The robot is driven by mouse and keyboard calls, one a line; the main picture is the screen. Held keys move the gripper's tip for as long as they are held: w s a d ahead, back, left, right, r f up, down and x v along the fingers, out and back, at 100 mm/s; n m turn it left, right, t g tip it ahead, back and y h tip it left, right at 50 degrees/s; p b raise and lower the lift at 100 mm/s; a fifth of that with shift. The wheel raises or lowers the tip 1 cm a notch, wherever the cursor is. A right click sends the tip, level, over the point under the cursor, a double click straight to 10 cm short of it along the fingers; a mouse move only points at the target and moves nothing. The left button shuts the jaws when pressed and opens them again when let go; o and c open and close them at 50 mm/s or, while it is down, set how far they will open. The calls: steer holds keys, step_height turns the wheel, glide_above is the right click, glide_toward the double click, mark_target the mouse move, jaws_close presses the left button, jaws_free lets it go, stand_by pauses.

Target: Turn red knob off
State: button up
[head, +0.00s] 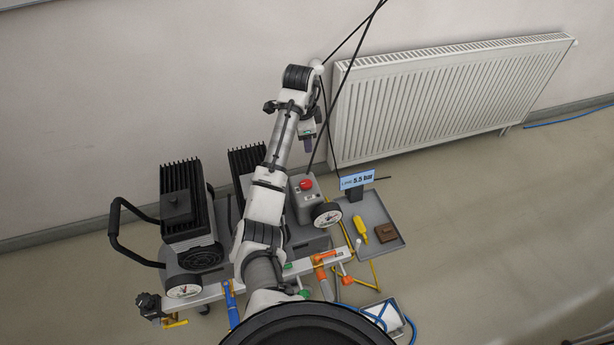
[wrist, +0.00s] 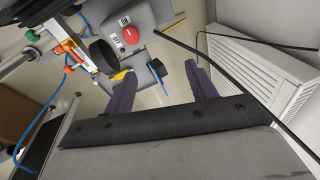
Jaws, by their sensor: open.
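The red knob (head: 306,184) sits on top of a grey box (head: 308,205) with a round gauge (head: 327,215) on its front. In the wrist view the red knob (wrist: 131,36) shows face-on beside small white labels on the box. My gripper (head: 309,146) hangs above and slightly behind the knob in the head view, apart from it. In the wrist view the two purple fingers of my gripper (wrist: 158,74) are spread, with nothing between them. The knob lies beyond the left fingertip there. Its exact turn position cannot be told.
A black-finned compressor unit (head: 181,205) with a handle stands at left. A grey tray (head: 375,212) holds a yellow tool and a brown block, with a "5.5 bar" sign (head: 357,180) behind. A radiator (head: 450,95) lines the wall. Black cables (head: 340,85) run near my gripper.

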mark_target(307, 183)
steer(key=s+f, duration=0.1)
steer(key=f, duration=0.4)
steer(key=s+f+g, duration=0.1)
steer(key=f, duration=0.5)
steer(key=s+f+m+g, duration=0.1)
steer(key=f, duration=0.4)
steer(key=shift+d+f+y, duration=0.2)
steer(key=shift+f+y, duration=0.05)
steer(key=shift+y, duration=0.15)
steer(key=c, duration=1)
steer(key=shift+p, duration=0.35)
